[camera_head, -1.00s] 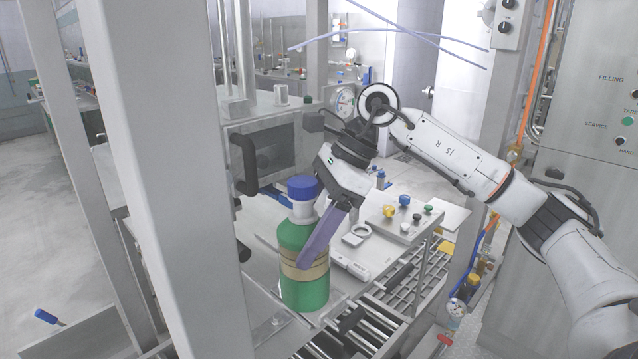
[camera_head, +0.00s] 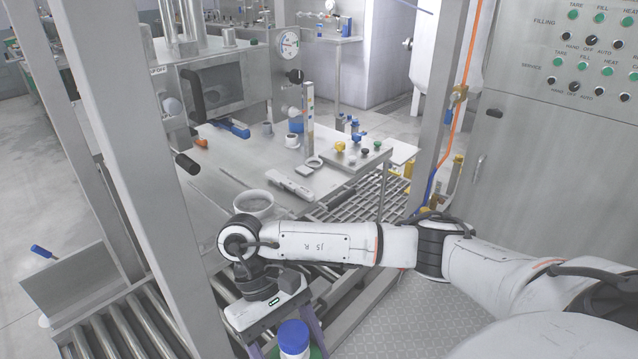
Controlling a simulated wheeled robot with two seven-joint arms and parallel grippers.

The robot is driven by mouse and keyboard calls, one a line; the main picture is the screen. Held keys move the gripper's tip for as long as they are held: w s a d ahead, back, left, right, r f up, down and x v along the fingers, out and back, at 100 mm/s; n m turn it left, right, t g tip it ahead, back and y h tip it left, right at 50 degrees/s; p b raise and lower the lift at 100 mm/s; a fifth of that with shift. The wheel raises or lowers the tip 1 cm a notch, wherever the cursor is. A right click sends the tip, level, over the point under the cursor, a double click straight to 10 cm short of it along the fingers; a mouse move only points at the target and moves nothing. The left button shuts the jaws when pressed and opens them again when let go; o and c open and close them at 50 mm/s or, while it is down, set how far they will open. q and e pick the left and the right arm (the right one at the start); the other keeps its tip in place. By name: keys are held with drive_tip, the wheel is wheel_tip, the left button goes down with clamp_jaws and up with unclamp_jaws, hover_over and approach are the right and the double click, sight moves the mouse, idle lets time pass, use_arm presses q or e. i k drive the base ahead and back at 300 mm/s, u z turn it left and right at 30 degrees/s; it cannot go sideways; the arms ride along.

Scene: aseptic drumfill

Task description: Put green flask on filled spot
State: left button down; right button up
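The green flask (camera_head: 294,338) shows at the bottom edge of the head view, mostly as its blue cap and white neck. Only a little of its green body is seen, and the rest is cut off by the frame. My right gripper (camera_head: 282,345) points down there, its purple fingers on both sides of the flask. It appears shut on the flask, though the fingertips are out of frame. I cannot tell which place is the filled spot. My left gripper is not in view.
A white round vessel (camera_head: 253,203) stands behind my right wrist. Roller conveyors (camera_head: 120,325) run at the lower left. The steel bench (camera_head: 240,150) holds small tools and a block with coloured knobs (camera_head: 352,152). A steel post (camera_head: 150,130) stands at left. Checkered floor (camera_head: 410,305) is clear at right.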

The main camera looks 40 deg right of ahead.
sight(323, 138)
drive_tip(key=u, duration=3.1)
drive_tip(key=k, duration=2.55)
drive_tip(key=z, duration=2.45)
drive_tip(key=i, duration=0.35)
drive_tip(key=u, duration=0.1)
